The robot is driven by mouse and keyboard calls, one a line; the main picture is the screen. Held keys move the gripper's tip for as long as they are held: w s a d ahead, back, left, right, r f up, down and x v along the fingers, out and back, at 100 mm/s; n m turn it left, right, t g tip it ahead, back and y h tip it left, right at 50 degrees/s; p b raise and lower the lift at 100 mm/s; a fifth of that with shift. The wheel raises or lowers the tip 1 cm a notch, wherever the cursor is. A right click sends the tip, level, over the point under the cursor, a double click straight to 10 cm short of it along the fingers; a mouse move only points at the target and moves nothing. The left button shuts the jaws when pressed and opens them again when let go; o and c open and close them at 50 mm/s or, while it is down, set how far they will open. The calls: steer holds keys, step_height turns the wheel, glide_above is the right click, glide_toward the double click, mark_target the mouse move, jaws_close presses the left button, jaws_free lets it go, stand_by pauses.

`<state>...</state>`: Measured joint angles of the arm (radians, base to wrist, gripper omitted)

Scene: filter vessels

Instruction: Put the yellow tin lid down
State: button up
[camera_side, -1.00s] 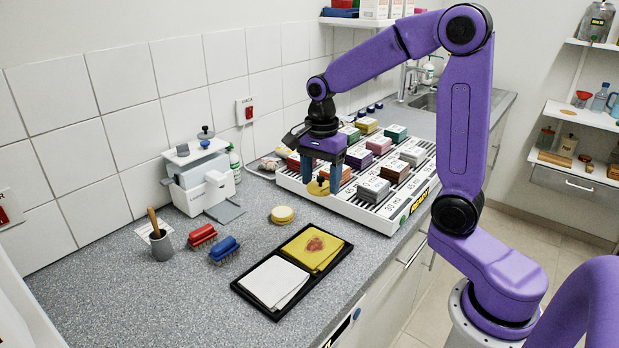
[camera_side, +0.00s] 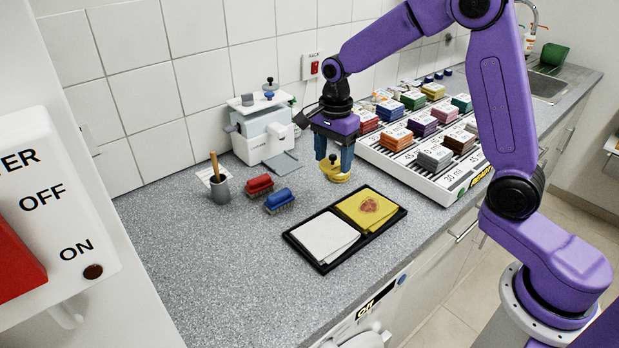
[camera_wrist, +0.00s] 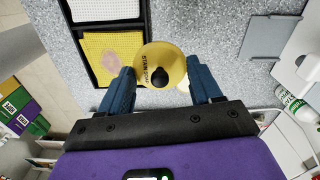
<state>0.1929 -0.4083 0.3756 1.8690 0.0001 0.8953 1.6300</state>
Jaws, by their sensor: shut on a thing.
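The yellow tin lid (camera_wrist: 152,56) is round with a dark knob and printed lettering. In the wrist view it sits between the two blue fingers of my gripper (camera_wrist: 160,76), which is shut on it. In the side view my gripper (camera_side: 334,162) points down at the counter, with the yellow lid (camera_side: 337,178) at its fingertips, low over the spot left of the rack. A yellow round tin stood on the counter there earlier. I cannot tell in the side view whether the lid touches it; the tin is hidden under the lid in the wrist view.
A black tray (camera_side: 322,266) with white and yellow cloths lies in front. The white rack (camera_side: 425,181) with coloured blocks stands to the right. The front-left counter is clear.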

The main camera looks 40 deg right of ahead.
glide_above(309, 188)
steer(key=s, duration=0.1)
step_height(309, 188, down, 6)
steer(key=shift+r, duration=0.1)
steer(key=shift+w+f, duration=0.5)
steer(key=shift+f, duration=1.65)
steer(key=shift+f, duration=0.15)
steer(key=o, duration=1)
step_height(309, 188, up, 12)
steer(key=shift+s+r, duration=0.1)
steer(key=shift+r, duration=0.1)
